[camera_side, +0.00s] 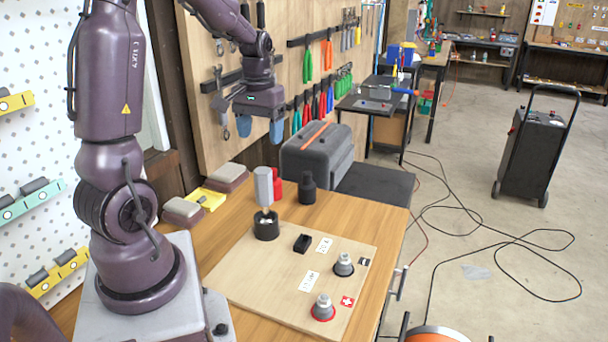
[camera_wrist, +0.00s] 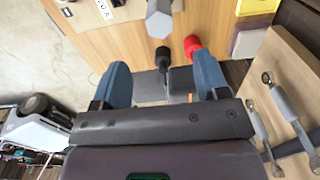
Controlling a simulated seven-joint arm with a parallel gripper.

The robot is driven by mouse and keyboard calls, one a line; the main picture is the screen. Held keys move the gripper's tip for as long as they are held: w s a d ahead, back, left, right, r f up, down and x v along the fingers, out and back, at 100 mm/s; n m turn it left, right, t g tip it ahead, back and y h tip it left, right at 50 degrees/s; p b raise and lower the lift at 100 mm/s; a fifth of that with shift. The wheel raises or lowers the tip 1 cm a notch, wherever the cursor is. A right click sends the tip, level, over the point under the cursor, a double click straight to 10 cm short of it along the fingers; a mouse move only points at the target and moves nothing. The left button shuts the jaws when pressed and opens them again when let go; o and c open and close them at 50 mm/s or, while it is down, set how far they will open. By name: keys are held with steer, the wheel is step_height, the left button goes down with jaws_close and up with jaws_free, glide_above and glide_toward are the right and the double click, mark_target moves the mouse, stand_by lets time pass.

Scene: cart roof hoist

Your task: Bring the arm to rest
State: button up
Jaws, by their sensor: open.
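My gripper (camera_side: 260,130) hangs in the air near the tool wall, above the back of the wooden table (camera_side: 215,238). Its two blue fingers are apart with nothing between them. In the wrist view my gripper (camera_wrist: 161,85) also shows open and empty. A grey hexagonal piece (camera_side: 264,187) stands upright on the table side below and in front of it, apart from the fingers. Its lower end lies close to a black ring-like holder (camera_side: 266,226); I cannot tell whether it sits in it.
A red piece (camera_side: 277,186) and a black bottle-shaped piece (camera_side: 307,189) stand behind. The light board (camera_side: 240,290) carries a black block (camera_side: 302,243) and two grey terminals, one red-ringed (camera_side: 323,307), one dark-ringed (camera_side: 344,265). A grey toolbox (camera_side: 318,152) stands beyond. Tools hang on the wall.

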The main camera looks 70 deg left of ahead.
steer(key=s+d+r+m+t, duration=0.1)
steer(key=d+r+m+t, duration=0.1)
steer(key=d, duration=0.5)
steer(key=s+d+r+m+t, duration=0.1)
steer(key=d+r+m, duration=0.3)
steer(key=d, duration=0.4)
steer(key=s+d+r+m+t, duration=0.2)
steer(key=s+d+r+m, duration=0.1)
steer(key=d, duration=0.5)
steer(key=shift+s+d+t, duration=0.15)
steer(key=shift+d+t, duration=0.05)
steer(key=shift+t, duration=0.1)
steer(key=shift+r, duration=0.1)
